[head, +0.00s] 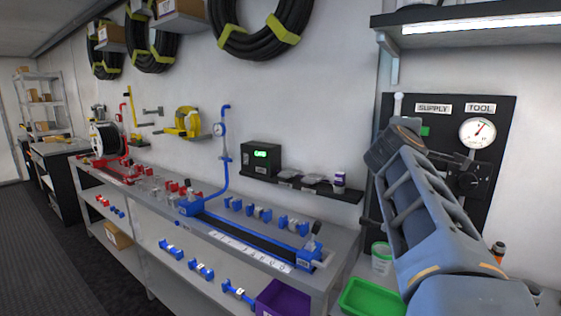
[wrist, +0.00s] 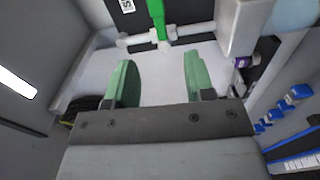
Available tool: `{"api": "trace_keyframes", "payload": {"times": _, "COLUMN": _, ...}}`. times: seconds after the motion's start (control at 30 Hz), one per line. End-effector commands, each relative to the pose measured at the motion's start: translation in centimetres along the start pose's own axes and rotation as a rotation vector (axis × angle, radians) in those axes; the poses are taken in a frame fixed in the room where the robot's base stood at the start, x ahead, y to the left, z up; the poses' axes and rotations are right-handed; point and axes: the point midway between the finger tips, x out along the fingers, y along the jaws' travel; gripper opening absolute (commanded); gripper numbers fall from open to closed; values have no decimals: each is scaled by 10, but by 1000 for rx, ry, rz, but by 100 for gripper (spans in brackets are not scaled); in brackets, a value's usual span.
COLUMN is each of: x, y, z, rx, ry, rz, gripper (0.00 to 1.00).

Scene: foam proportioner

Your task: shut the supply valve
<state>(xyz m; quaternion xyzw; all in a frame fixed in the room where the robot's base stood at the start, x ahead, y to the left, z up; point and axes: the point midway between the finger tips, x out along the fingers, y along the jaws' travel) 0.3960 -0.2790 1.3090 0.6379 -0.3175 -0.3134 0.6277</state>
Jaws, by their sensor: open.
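The black panel (head: 497,105) on the right wall bears a SUPPLY label (head: 434,108) and a TOOL label. A small green piece (head: 425,131) shows under the SUPPLY label, just past my arm. In the wrist view a green valve lever (wrist: 157,12) sits on a pale horizontal pipe (wrist: 133,40) by the black panel. My gripper (wrist: 156,58) is open and empty, its two green fingers apart, with the lever beyond the gap between them and not touching. In the head view my arm hides the fingers and most of the valve.
A pressure gauge (head: 478,132) and a dark regulator (head: 468,178) are on the panel's right side. A lit shelf (head: 470,22) overhangs the panel. A narrow black shelf (head: 300,186) is left of the panel. A green tray (head: 374,297) lies below my arm.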

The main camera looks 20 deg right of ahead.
Motion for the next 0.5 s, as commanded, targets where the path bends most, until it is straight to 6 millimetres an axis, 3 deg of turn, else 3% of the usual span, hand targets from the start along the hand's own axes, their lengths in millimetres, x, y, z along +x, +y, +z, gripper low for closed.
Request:
{"api": "trace_keyframes", "payload": {"times": 0.17, "x": 0, "y": 0, "z": -1, "rx": -61, "ry": 4, "rz": 3, "gripper": 49}}
{"api": "trace_keyframes", "payload": {"times": 0.27, "x": 0, "y": 6, "z": -7, "rx": -228, "ry": 36, "rz": 38, "gripper": 49}}
{"api": "trace_keyframes", "payload": {"times": 0.37, "x": 1, "y": 8, "z": -21, "rx": -583, "ry": 84, "rz": 122, "gripper": 49}}
{"api": "trace_keyframes", "payload": {"times": 0.5, "x": -2, "y": -14, "z": -55, "rx": -1291, "ry": 180, "rz": 293, "gripper": 49}}
